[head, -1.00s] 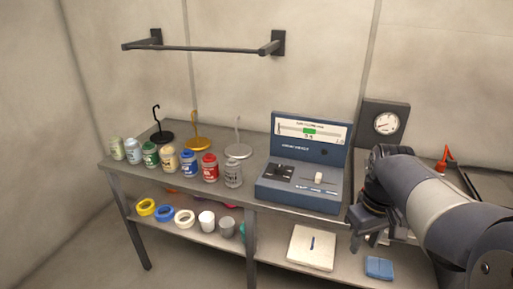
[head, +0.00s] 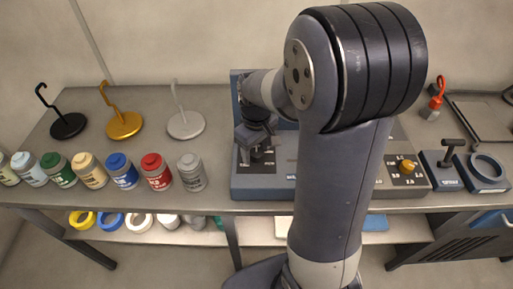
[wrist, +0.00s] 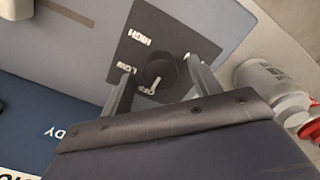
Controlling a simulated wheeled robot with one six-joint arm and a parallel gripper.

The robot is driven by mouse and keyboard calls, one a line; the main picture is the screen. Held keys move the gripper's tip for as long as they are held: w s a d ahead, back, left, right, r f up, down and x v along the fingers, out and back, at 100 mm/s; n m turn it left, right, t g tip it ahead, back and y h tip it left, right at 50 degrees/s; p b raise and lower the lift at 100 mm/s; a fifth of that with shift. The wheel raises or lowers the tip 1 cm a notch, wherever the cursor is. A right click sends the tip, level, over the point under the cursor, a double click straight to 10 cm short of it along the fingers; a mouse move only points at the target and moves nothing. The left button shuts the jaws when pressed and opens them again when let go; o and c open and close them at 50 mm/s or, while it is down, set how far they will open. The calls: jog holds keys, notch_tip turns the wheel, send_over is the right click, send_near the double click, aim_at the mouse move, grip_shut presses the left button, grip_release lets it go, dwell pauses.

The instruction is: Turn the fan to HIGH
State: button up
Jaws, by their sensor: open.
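In the wrist view, a round black knob (wrist: 157,70) sits on a dark plate (wrist: 138,42) lettered HIGH, LOW and OFF. A white mark on the knob lies on its side near the OFF lettering. My gripper (wrist: 160,77) is open, with one finger on each side of the knob; whether they touch it I cannot tell. In the head view, my gripper (head: 257,152) is over the left part of the blue console (head: 262,193). My arm hides much of the console. No fan is clearly seen.
Several labelled bottles stand left of the console, including a grey one (head: 190,172) and a red one (head: 156,172). Three hooked stands, one gold (head: 124,125), are behind them. A yellow-knobbed panel (head: 405,177) and a black-handled block (head: 443,168) are to the right.

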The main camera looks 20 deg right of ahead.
jog(key=shift+f, duration=0.15)
jog(key=c, duration=1)
